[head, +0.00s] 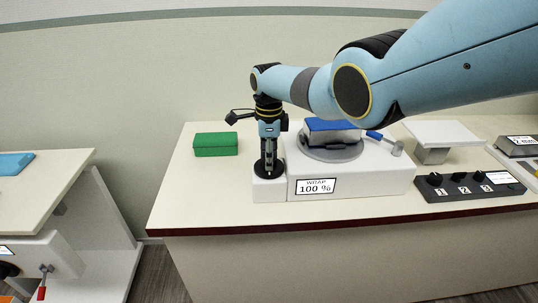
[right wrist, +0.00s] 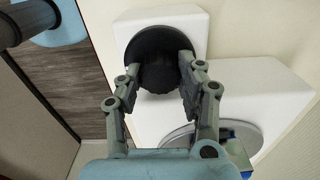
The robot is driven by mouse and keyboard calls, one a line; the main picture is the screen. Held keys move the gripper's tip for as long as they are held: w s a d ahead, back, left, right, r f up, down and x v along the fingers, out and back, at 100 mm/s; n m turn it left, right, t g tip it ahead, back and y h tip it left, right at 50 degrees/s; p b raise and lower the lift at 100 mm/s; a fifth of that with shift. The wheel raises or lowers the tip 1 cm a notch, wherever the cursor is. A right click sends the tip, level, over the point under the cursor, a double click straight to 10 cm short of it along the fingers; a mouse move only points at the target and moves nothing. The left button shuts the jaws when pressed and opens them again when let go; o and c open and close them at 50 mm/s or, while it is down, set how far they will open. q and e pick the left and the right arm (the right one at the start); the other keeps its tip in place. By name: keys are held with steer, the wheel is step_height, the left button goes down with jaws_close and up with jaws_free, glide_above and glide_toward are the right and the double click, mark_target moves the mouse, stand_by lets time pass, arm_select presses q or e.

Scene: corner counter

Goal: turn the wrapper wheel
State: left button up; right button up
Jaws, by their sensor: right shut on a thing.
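The wrapper (head: 375,181) is a white machine on the counter, with a label reading "WRAP 100 %". Its black wheel (head: 257,169) lies flat on the small white block at the machine's left end; in the right wrist view the wheel (right wrist: 152,37) is a dark disc with a ribbed knob in its middle. My right gripper (head: 269,160) reaches down from above and is shut on the wheel's knob, one finger on each side; it also shows in the right wrist view (right wrist: 158,75). The gripper hides part of the wheel in the head view. My left gripper is not in view.
A box with a blue top (head: 331,125) sits on the wrapper's grey turntable. A green box (head: 215,144) stands at the left. A blue-handled lever (head: 376,135) and a dark panel with knobs (head: 470,186) are to the right. The counter's left front is clear.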

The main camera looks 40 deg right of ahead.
steer(key=shift+m, duration=0.5)
steer(key=o, duration=0.9)
step_height(320, 180, up, 12)
stand_by(0.5)
